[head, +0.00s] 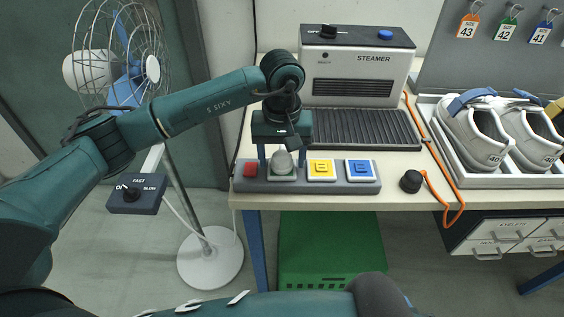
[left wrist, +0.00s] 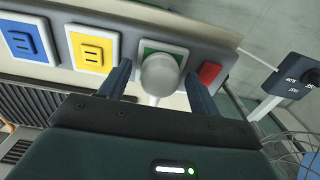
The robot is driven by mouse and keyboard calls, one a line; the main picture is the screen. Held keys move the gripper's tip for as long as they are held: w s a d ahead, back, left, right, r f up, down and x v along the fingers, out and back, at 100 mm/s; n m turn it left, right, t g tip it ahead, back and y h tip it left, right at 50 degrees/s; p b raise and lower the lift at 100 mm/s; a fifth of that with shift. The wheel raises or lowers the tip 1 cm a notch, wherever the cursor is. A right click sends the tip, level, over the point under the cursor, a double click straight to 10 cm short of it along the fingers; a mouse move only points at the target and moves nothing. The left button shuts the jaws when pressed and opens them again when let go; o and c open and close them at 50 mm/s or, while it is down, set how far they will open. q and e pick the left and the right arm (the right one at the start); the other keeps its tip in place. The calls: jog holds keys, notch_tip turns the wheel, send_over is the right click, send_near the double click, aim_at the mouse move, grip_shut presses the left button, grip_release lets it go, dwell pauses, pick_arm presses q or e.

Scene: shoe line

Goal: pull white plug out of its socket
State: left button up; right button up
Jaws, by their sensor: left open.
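The white plug (head: 282,163) sits in the green-framed socket (head: 281,174) of the grey power strip (head: 255,186) at the front edge of the table. In the left wrist view the rounded white plug (left wrist: 159,73) covers most of the green socket (left wrist: 148,47). My left gripper (head: 282,163) points down over the plug, with one finger on each side. In the left wrist view the open fingers of the left gripper (left wrist: 158,84) have the plug between them, with visible gaps. My right gripper is not seen.
The strip also has a red switch (head: 250,170), a yellow socket (head: 321,169) and a blue socket (head: 360,169). Behind stands the steamer (head: 357,70). A fan (head: 125,60) is at the left, white shoes (head: 478,135) at the right, a green crate (head: 330,250) below the table.

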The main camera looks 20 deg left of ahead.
aim_at(282, 154)
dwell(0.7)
pick_arm(q)
jog(key=shift+b, duration=0.3)
jog(key=shift+c, duration=0.3)
jog(key=c, duration=1.3)
jog(key=shift+o, duration=0.2)
jog(key=shift+r, duration=0.15)
jog(key=shift+r+p, duration=0.8)
jog(key=shift+r, duration=1.05)
jog(key=shift+r+p, duration=0.4)
jog(key=shift+r, duration=0.65)
